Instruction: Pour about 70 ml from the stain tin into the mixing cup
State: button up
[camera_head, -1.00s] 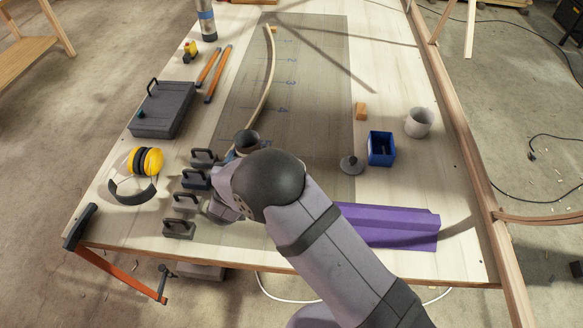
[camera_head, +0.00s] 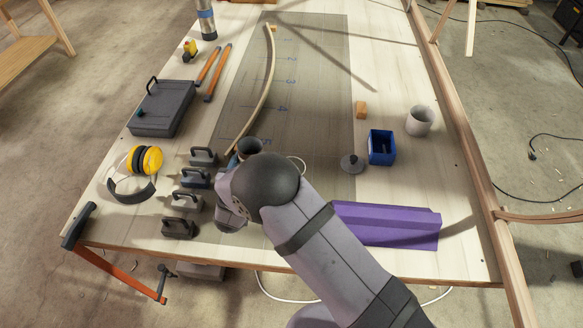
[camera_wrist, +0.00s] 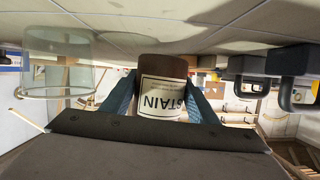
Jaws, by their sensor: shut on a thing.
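The stain tin (camera_wrist: 161,92) fills the middle of the wrist view, brown with a white label reading STAIN, seen upside down. My gripper (camera_wrist: 161,80) is shut on it, one teal finger on each side. In the head view the tin's dark open top (camera_head: 249,145) shows beyond my wrist; its lower part is hidden. It looks about upright; I cannot tell whether it touches the table. The mixing cup (camera_wrist: 57,66) looks like the clear vessel left of the tin in the wrist view, apart from it. In the head view only part of its thin rim (camera_head: 302,162) shows beside my wrist.
Several dark clamps (camera_head: 203,156) stand close left of my gripper. A curved lath (camera_head: 267,85) runs away beyond the tin. To the right are a blue box (camera_head: 381,148), a grey cup (camera_head: 420,121), a grey disc with a knob (camera_head: 352,164) and a purple channel (camera_head: 386,225).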

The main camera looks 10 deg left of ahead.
aim_at(260, 147)
jog(key=d+m+y+b, duration=0.1)
jog(key=m+b, duration=0.1)
jog(key=b, duration=0.1)
jog(key=shift+s+d+r+t, duration=0.1)
jog(key=shift+d+t, duration=0.05)
jog(key=shift+t, duration=0.25)
jog(key=r, duration=0.1)
jog(key=r+m, duration=0.1)
jog(key=d+r, duration=0.1)
jog(key=shift+s+r+y, duration=0.1)
jog(key=shift+r+y, duration=0.3)
jog(key=shift+s+d+r+m+t+y+b, duration=0.1)
jog(key=shift+d+r+m+t+y+b, duration=0.2)
jog(key=shift+d+r+m+t, duration=0.35)
jog(key=shift+s+a+r+m+b, duration=0.1)
jog(key=shift+r+m+b, duration=0.3)
jog(key=shift+m+b, duration=0.5)
jog(key=shift+f+m+t+b, duration=0.25)
jog(key=shift+m+b, duration=0.1)
jog(key=shift+a+m+y+b, duration=0.1)
jog(key=shift+m+y+b, duration=0.2)
jog(key=shift+m+b, duration=0.1)
jog(key=shift+r+m+t, duration=0.4)
jog(key=shift+r+m+b, duration=0.25)
jog(key=shift+m+b, duration=0.05)
jog(key=shift+m, duration=0.1)
jog(key=shift+f+m+t+b, duration=0.3)
jog(key=shift+f+m+b, duration=0.25)
jog(key=shift+b, duration=0.3)
